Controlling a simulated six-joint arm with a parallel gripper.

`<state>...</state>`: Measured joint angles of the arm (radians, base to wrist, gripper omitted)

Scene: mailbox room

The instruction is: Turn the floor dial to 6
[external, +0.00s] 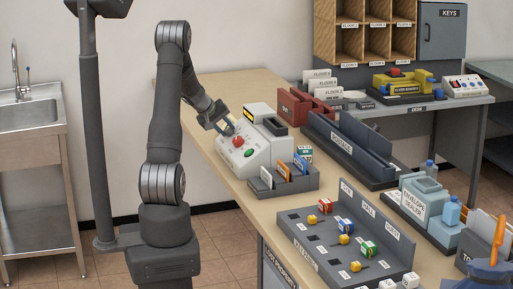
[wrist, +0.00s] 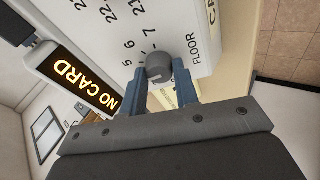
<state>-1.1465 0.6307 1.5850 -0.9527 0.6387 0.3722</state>
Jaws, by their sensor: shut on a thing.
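The floor dial (wrist: 158,68) is a dark grey round knob on the white face of the card machine (external: 255,147). In the wrist view, printed numbers run around it, with 5, 6 and 7 beside it and the word FLOOR to its right. My gripper (wrist: 160,85) has its blue fingers on either side of the knob and is shut on it. In the external view my gripper (external: 224,126) reaches down to the machine's upper left; the dial is hidden there. I cannot tell for certain which number the knob points to.
A lit NO CARD display (wrist: 78,76) stands beside the dial. The machine also has a red button (external: 238,142) and a green button (external: 249,153). A card holder (external: 283,181) stands just in front, and a grey key rack (external: 345,240) nearer. Bare tabletop (external: 215,88) lies behind.

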